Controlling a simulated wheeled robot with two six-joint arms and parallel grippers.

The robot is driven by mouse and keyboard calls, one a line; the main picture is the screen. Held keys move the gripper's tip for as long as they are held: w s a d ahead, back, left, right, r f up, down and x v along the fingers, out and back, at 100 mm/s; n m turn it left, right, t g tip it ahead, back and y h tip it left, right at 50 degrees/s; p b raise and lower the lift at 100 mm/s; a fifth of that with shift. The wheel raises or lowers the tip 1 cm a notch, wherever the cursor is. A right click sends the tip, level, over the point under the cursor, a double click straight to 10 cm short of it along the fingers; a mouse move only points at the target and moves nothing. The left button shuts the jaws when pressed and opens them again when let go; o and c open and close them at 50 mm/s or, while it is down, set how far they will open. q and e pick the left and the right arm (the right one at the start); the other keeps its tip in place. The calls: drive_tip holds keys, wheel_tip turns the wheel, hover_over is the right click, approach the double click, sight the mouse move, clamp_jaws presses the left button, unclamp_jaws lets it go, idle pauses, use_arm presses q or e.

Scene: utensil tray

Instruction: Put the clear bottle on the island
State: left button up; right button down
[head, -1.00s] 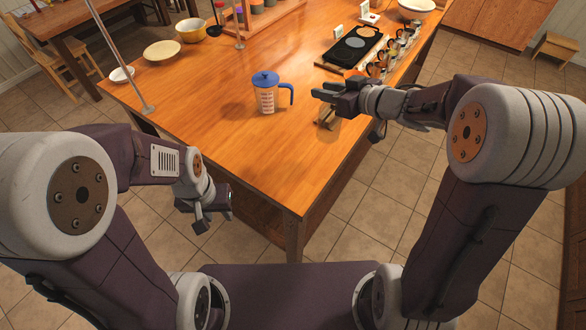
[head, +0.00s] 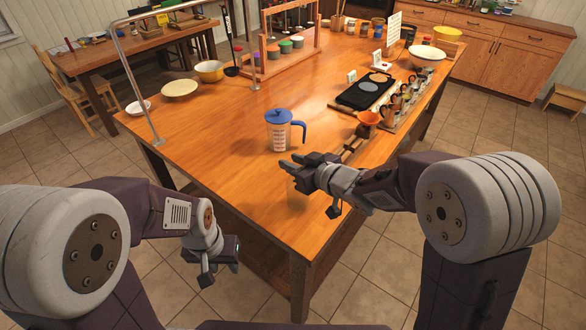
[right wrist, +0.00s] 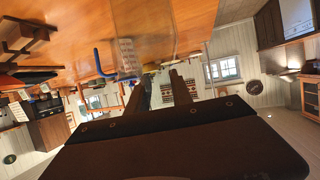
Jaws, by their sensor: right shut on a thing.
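My right gripper (head: 292,168) is over the near right part of the wooden island (head: 210,135). It is shut on a see-through thing, which I take to be the clear bottle; its outline is hard to make out in the head view. In the right wrist view a faint clear shape (right wrist: 160,60) shows at the two fingers. My left gripper (head: 215,268) hangs low, off the island's near left edge, with nothing seen in it; whether its jaws are open is unclear.
A measuring jug (head: 280,133) with a blue lid stands just beyond my right gripper. A rack of cups (head: 395,105) and a black tray (head: 367,92) lie further right. Bowls (head: 180,88) and a metal rail (head: 150,110) are at the left. The island's near left is bare.

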drive_tip(key=shift+w+f, duration=0.2)
drive_tip(key=shift+f, duration=0.25)
drive_tip(key=shift+s, duration=0.1)
drive_tip(key=shift+f, duration=0.1)
drive_tip(key=c, duration=1.1)
unclamp_jaws()
drive_tip(key=shift+c, duration=0.2)
